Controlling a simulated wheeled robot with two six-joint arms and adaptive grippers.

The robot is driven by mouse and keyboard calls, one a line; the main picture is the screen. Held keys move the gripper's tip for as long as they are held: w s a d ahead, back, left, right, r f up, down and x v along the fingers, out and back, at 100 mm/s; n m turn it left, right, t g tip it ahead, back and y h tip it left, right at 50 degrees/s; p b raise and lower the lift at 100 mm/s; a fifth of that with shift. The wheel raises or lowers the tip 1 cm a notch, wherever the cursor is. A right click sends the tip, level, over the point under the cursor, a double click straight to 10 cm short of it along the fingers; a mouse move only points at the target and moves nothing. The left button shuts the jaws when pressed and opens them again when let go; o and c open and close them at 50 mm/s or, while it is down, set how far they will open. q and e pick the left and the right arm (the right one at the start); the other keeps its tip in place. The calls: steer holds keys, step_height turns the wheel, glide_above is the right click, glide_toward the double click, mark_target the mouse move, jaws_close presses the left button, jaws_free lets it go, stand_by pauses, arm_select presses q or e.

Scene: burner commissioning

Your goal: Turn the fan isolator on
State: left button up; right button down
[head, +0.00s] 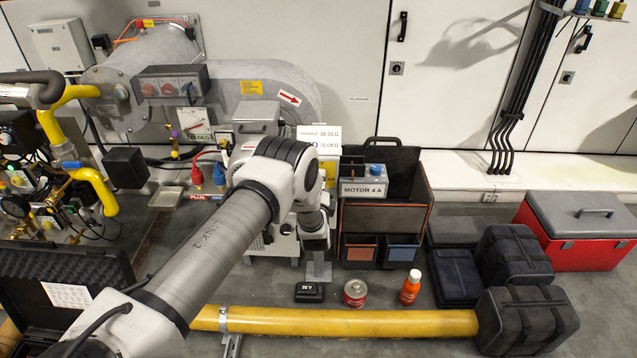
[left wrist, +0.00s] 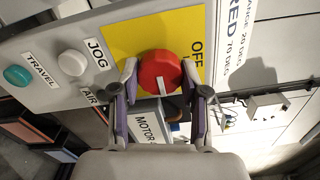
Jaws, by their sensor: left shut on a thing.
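The fan isolator is a red rotary knob (left wrist: 160,76) with a white mark, on a yellow plate (left wrist: 125,38) in the left wrist view. The word OFF is printed beside the knob; other lettering on the plate is hidden. My left gripper (left wrist: 159,65) has one finger on each side of the knob and is shut on it. In the head view my left arm covers most of the panel, with part of the yellow plate (head: 329,172) showing. I cannot make out the fingers or knob there. My right gripper is in neither view.
A white JOG button (left wrist: 72,62) and a teal TRAVEL button (left wrist: 17,76) sit on the same panel. A MOTOR 4 A unit (head: 363,188) stands close on the right. A yellow pipe (head: 380,323) runs along the floor in front.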

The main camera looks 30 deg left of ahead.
arm_select(q)
steer(key=o, duration=1.1)
steer(key=shift+o, duration=0.2)
steer(key=v, duration=1.2)
steer(key=shift+s, duration=0.1)
